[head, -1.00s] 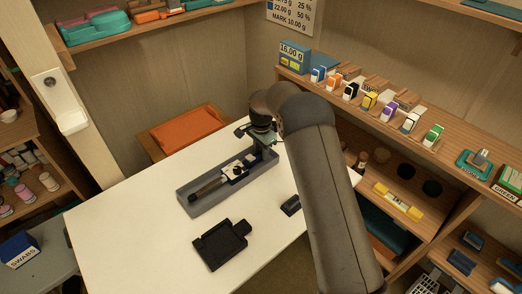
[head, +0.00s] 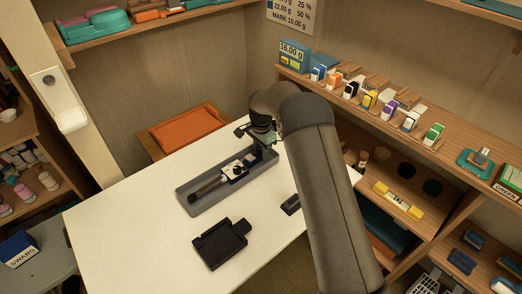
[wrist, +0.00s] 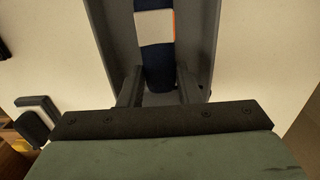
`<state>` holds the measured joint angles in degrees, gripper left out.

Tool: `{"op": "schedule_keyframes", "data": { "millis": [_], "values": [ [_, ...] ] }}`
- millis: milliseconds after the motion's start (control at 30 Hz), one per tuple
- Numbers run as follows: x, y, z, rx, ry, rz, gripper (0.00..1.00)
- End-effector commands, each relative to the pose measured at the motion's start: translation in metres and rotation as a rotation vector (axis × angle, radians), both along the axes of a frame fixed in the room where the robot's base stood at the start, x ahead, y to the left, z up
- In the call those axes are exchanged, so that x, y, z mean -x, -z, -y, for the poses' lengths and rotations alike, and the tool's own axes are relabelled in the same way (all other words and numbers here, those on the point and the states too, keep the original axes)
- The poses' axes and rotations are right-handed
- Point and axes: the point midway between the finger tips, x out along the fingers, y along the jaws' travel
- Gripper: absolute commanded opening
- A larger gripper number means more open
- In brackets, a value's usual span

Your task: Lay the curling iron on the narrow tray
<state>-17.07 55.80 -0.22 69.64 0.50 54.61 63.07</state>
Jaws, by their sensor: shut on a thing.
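The narrow tray (head: 222,201) is a long grey open box on the white table. The curling iron (head: 207,187) lies lengthwise within its walls, its dark barrel toward the near left end and its white and dark blue handle toward my gripper (head: 258,152). In the wrist view, my gripper (wrist: 160,85) has its two fingers on either side of the dark blue handle (wrist: 158,65), inside the tray (wrist: 205,35), and is shut on it. The handle has a white band and an orange edge. The finger contact is partly hidden in the head view.
A black flat holder (head: 221,244) lies on the white table (head: 120,230) in front of the tray. A small dark object (head: 291,205) sits by my arm.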

Motion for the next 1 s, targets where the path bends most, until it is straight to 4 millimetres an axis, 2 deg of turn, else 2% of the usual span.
{"op": "schedule_keyframes", "data": {
  "millis": [467,500,567,867,1000],
  "values": [
    [0.0,0.002,0.0,0.001,-0.001,-0.001,0.03],
    [0.0,0.002,0.0,0.001,-0.001,0.0,0.39],
    [0.0,0.002,0.0,0.001,-0.001,-0.001,0.56],
    [0.0,0.001,0.0,0.002,-0.001,-0.001,0.56],
    [-0.001,-0.011,0.0,0.0,-0.001,0.003,0.56]
  ]
}}
